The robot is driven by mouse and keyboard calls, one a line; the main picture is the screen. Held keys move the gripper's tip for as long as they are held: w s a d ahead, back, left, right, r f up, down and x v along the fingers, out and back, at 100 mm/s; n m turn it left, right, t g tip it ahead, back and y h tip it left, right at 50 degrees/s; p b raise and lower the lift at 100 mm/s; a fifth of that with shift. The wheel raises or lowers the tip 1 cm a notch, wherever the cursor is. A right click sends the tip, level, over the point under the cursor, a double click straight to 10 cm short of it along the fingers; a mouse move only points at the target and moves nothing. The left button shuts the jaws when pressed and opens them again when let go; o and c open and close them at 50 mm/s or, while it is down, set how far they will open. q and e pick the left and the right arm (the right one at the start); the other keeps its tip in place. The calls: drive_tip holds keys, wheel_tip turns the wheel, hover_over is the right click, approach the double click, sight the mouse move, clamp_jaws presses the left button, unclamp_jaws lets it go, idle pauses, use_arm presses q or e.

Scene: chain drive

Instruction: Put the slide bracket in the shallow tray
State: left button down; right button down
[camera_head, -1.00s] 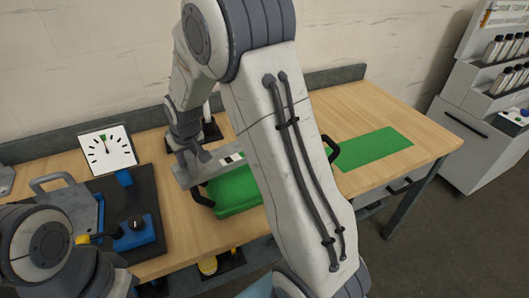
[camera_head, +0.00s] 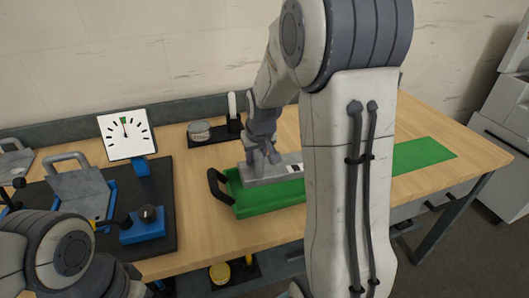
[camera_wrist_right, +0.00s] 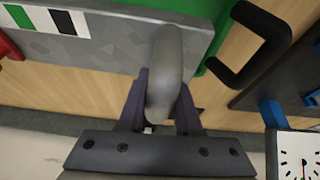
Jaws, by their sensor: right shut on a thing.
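The slide bracket, a grey plate (camera_head: 272,174) with a rounded handle and a green, white and black label, is at the shallow green tray (camera_head: 262,203). In the right wrist view the bracket (camera_wrist_right: 110,45) fills the upper left, and my right gripper (camera_wrist_right: 160,105) is shut on its handle. In the head view my right gripper (camera_head: 262,155) is above the tray's left half.
A black tray handle (camera_head: 218,187) stands left of the bracket. Further left, a dark mat (camera_head: 160,195) holds another grey handled plate (camera_head: 80,192) and a blue block with a knob (camera_head: 142,226). A dial (camera_head: 127,133) stands behind. A green mat (camera_head: 422,155) lies clear at right.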

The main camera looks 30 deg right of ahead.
sight(259, 155)
drive_tip(key=shift+w+f, duration=0.1)
drive_tip(key=shift+f, duration=2.8)
drive_tip(key=c, duration=0.6)
unclamp_jaws()
drive_tip(key=shift+a+f, duration=0.1)
drive_tip(key=v, duration=1.2)
drive_tip(key=s+a+f+n+g+y, duration=0.1)
drive_tip(key=s+a+n, duration=0.3)
drive_tip(key=a, duration=0.5)
drive_tip(key=s+a+n+g+y, duration=0.1)
drive_tip(key=s+a, duration=0.4)
drive_tip(key=a, duration=0.3)
drive_tip(key=s+a+f+n+g, duration=0.1)
drive_tip(key=s+a+n, duration=0.1)
drive_tip(key=s, duration=0.5)
drive_tip(key=s+a+n+g, duration=0.1)
drive_tip(key=s+a+n, duration=0.1)
drive_tip(key=s+a, duration=0.3)
drive_tip(key=shift+s+f+n, duration=0.3)
drive_tip(key=shift+s+f, duration=0.1)
drive_tip(key=shift+s, duration=0.6)
